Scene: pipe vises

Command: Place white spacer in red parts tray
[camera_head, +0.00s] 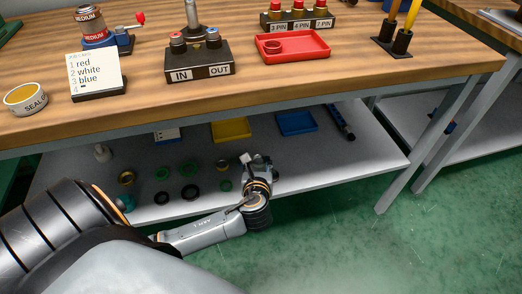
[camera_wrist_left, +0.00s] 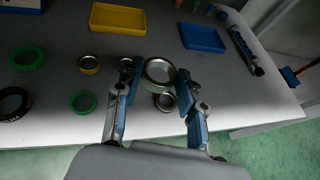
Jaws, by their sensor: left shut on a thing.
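The red parts tray (camera_head: 312,45) lies on the wooden bench top in the head view, with a red ring (camera_head: 272,46) in its left part. My left gripper (camera_head: 258,164) is below the bench top, over the lower shelf. In the left wrist view, the left gripper (camera_wrist_left: 159,76) is shut on a pale ring, the white spacer (camera_wrist_left: 148,80), held between its two blue-padded fingers. In the head view the spacer is largely hidden by the gripper. My right gripper is in neither view.
The lower shelf (camera_head: 330,165) holds several rings, a yellow tray (camera_head: 231,130) and a blue tray (camera_head: 297,123). The bench's front edge (camera_head: 330,88) overhangs the shelf. An IN/OUT block (camera_head: 199,66) stands left of the red tray, and a list card (camera_head: 94,72) further left.

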